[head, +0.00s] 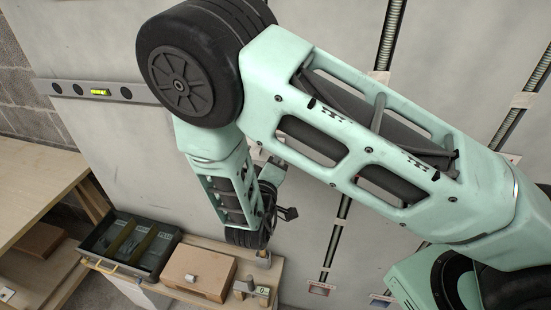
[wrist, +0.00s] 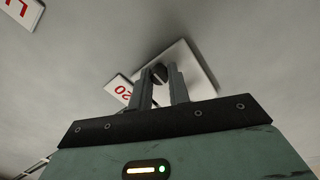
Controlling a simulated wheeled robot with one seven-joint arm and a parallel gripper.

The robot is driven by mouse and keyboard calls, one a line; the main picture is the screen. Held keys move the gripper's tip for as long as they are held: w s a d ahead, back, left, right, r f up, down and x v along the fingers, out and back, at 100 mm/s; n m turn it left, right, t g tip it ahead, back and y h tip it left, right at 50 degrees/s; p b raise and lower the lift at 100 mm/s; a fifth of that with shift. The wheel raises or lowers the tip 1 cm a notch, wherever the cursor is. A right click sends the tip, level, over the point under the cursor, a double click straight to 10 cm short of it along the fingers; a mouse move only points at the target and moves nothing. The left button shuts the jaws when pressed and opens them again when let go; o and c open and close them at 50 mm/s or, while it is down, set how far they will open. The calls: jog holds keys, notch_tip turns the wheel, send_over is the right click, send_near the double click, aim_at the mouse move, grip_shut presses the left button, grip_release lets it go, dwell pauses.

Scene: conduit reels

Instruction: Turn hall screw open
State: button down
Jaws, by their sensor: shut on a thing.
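In the wrist view my gripper (wrist: 161,76) is shut on a small dark screw head (wrist: 159,71), one finger on each side of it. The screw sits on a pale square plate (wrist: 200,66) fixed to the grey wall. A white tag with red characters (wrist: 121,89) is beside the plate, partly hidden by a finger; I cannot read it fully. In the head view my arm reaches down in front of the wall and hides the screw and plate. The fingertips cannot be made out there.
Another red-lettered tag (wrist: 20,12) is on the wall. Ribbed conduits (head: 391,32) run down the wall. A spirit level (head: 75,89) is on the wall at left.

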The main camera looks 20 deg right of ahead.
dwell(0.3)
jog(key=c, duration=1.3)
grip_release()
jog(key=shift+s+a, duration=0.1)
jog(key=shift+b+v, duration=2.95)
jog(key=shift+v, duration=5.65)
